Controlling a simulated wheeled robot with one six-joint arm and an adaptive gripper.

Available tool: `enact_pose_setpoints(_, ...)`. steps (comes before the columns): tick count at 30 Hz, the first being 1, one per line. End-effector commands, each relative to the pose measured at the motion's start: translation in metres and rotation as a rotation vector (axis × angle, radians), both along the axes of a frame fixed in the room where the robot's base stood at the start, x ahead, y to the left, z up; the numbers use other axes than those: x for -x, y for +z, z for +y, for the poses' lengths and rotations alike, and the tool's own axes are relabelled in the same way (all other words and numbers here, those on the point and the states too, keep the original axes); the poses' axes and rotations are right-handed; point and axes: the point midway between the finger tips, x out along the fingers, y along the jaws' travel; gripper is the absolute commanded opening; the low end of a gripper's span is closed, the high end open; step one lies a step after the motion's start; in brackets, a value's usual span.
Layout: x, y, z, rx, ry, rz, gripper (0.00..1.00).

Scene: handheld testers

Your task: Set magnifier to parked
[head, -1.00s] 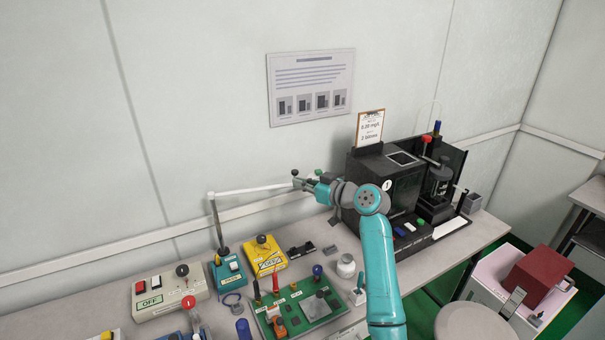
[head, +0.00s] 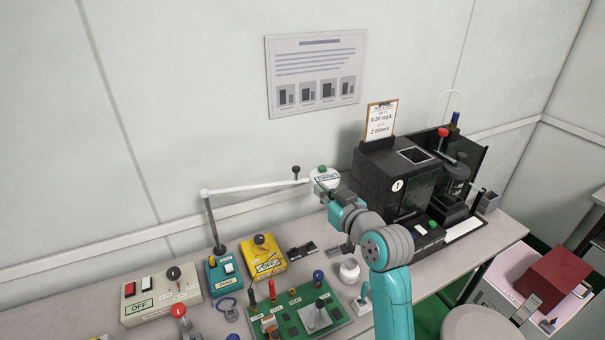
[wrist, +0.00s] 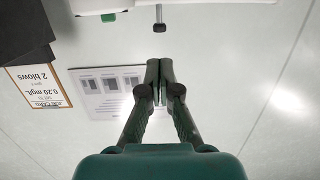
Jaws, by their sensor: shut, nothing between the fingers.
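The magnifier is a white jointed arm (head: 258,187) on a dark post behind the benchtop testers. Its boom runs right to a pale round head (head: 325,177) with a green knob on top, partly hidden by my wrist. A dark knob (head: 296,171) stands on a short stem near the boom's right end. In the wrist view, which is upside down, the dark knob (wrist: 159,27) and green knob (wrist: 108,17) show beyond my gripper. My gripper (wrist: 159,68) is shut and empty, with its tips apart from the dark knob in that picture.
A black tester (head: 385,180) with a clipboard sign stands right of the magnifier. A yellow box (head: 264,262), a teal switch box (head: 224,275), a beige OFF box (head: 160,300) and a green circuit board (head: 335,312) crowd the bench below. The wall behind is bare except for a poster (head: 316,75).

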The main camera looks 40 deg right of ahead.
Motion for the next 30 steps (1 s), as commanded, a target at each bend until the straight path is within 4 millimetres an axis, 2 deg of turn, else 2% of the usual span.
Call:
enact_pose_setpoints(9,-0.059,-0.008,-0.014,0.0,0.002,0.0,0.0)
enact_pose_setpoints(15,-0.088,-0.013,-0.021,0.0,0.002,0.002,0.0)
enact_pose_setpoints(21,-0.102,-0.015,-0.025,0.0,0.001,0.0,0.0)
enact_pose_setpoints(30,-0.104,-0.015,-0.026,0.001,0.001,0.001,0.0)
